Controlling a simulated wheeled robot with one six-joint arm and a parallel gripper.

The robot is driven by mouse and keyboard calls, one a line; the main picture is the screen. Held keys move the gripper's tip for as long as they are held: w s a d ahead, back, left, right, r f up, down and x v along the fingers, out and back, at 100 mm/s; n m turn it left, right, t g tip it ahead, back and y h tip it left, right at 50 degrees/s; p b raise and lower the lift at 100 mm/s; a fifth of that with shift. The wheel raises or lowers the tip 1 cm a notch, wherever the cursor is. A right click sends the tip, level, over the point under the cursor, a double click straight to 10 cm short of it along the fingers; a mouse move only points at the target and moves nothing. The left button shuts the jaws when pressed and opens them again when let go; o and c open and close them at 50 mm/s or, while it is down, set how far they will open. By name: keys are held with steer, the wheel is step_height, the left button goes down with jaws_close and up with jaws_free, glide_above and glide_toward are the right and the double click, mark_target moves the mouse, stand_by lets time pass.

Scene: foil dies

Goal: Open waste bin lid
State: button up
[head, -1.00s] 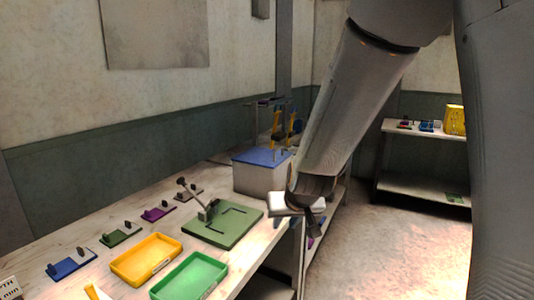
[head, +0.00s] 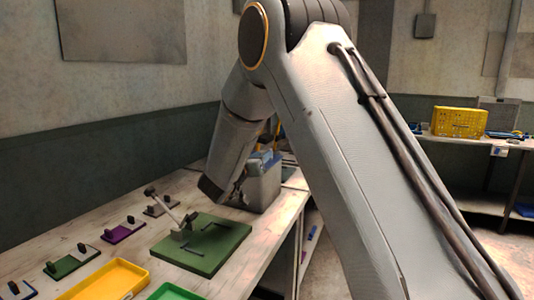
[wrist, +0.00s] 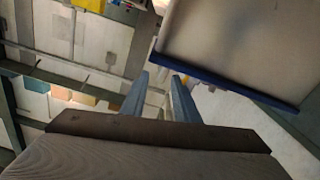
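The waste bin (head: 265,188) is a grey box on the far part of the bench in the head view, partly hidden by my arm. Its blue lid (head: 264,160) shows on top; how it sits is hard to tell. In the wrist view a pale panel (wrist: 235,45) with a blue edge fills the upper right, and it looks like the bin's side and lid rim. My gripper (wrist: 158,88) shows two bluish fingers apart with nothing between them. They are left of and below the blue edge, with no clear contact. The fingertips are hidden in the head view.
A green board with a lever (head: 205,245) stands on the bench in front of the bin. A yellow tray (head: 105,280), a green tray (head: 175,292) and small coloured dies lie nearer. A shelf with a yellow crate (head: 458,122) stands at the right.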

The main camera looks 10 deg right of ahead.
steer(key=shift+p+x, duration=0.35)
steer(key=shift+x, duration=2.1)
jaws_close()
